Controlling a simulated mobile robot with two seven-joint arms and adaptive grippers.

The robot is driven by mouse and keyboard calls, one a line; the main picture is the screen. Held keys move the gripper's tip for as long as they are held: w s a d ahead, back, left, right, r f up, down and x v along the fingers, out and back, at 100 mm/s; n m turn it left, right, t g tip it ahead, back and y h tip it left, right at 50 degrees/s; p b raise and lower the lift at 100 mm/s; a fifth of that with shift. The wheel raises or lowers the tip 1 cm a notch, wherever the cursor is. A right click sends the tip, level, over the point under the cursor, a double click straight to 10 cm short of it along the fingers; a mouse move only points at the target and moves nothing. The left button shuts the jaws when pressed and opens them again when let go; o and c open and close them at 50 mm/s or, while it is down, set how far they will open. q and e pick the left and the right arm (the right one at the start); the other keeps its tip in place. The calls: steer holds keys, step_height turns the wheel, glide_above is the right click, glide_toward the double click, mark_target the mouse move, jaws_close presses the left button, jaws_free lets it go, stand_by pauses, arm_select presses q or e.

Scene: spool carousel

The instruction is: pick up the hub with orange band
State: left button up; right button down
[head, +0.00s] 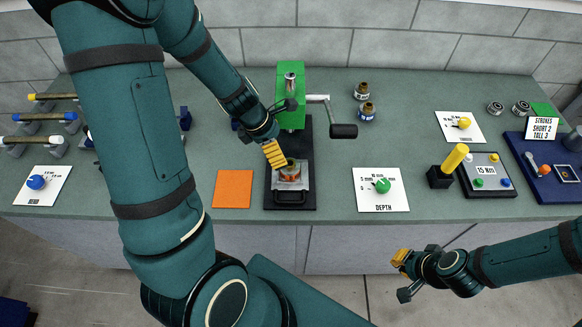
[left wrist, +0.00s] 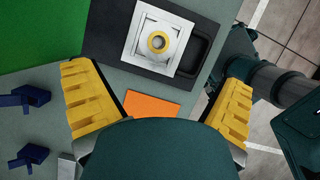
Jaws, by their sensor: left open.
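The hub with orange band (head: 290,171) sits in a pale square holder (head: 289,184) on the black base of the green press (head: 291,68). In the left wrist view the hub (left wrist: 158,43) shows from above as a round yellow-orange ring with a dark centre, in the middle of the white square holder (left wrist: 139,47). My left gripper (head: 275,155) is just above and left of the hub in the head view. Its two yellow fingers (left wrist: 160,85) are spread wide with nothing between them. My right gripper (head: 402,272) is off the front of the bench, apart from everything.
An orange square (head: 233,188) lies left of the press base. The press has a crank with a black handle (head: 343,131). A DEPTH card (head: 381,201) with a green knob lies to the right. Colour-tipped rods (head: 42,116) rest at the left.

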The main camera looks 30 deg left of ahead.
mark_target(291, 163)
arm_select(q)
steer(key=b+x, duration=0.3)
steer(key=x, duration=0.7)
steer(key=shift+w+d+f+b, duration=0.1)
steer(key=shift+w+f+b, duration=0.05)
steer(key=shift+f+b, duration=0.2)
steer(key=shift+r, duration=0.1)
steer(key=c, duration=1.4)
